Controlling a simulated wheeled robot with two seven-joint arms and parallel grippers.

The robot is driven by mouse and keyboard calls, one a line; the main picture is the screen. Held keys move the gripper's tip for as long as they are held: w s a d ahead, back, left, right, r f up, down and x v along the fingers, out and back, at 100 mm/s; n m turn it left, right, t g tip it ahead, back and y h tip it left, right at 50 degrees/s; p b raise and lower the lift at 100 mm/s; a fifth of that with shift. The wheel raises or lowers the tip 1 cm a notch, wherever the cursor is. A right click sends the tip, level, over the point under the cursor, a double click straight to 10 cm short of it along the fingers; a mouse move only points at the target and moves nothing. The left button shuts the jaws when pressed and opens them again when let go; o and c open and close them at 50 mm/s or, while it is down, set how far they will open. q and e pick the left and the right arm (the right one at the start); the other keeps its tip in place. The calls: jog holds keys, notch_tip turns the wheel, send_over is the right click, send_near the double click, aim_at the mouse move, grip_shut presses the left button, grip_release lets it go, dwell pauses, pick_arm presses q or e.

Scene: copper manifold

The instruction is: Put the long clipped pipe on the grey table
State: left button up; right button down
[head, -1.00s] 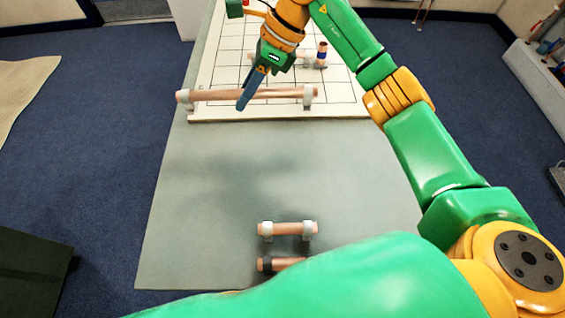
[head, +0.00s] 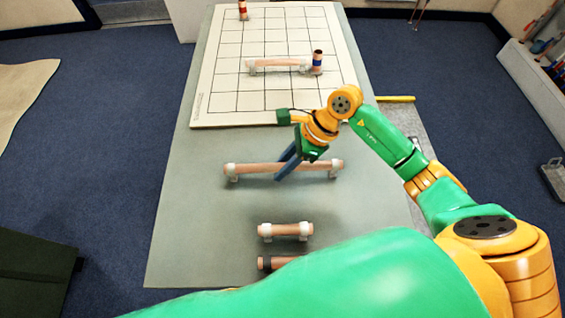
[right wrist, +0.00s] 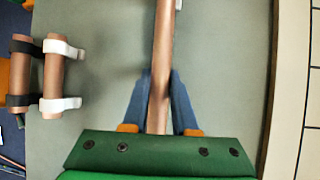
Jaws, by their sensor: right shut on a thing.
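The long clipped pipe (head: 256,170) is copper-coloured with a whitish clip near each end. It lies crosswise over the bare part of the grey table (head: 195,235), in front of the white board. Whether its clips touch the table is hard to tell. My right gripper (head: 284,170) has its blue fingers shut around the middle of the pipe. In the right wrist view the pipe (right wrist: 162,60) runs between both fingers (right wrist: 159,90), and one clip shows at the top edge. My left gripper is out of view.
A white gridded board (head: 225,85) lies at the table's far part, with a clipped pipe (head: 275,64) and upright pipes with blue (head: 317,64) and red (head: 242,10) bands. Nearer, a short white-clipped pipe (head: 285,230) and a dark-clipped pipe (head: 281,262) lie on the table.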

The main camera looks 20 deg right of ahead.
jog(key=c, duration=0.7)
grip_release()
jog(key=shift+r, duration=0.15)
jog(key=shift+d+r, duration=0.25)
jog(key=b+v, duration=0.1)
jog(key=v, duration=1)
jog(key=shift+r, duration=0.1)
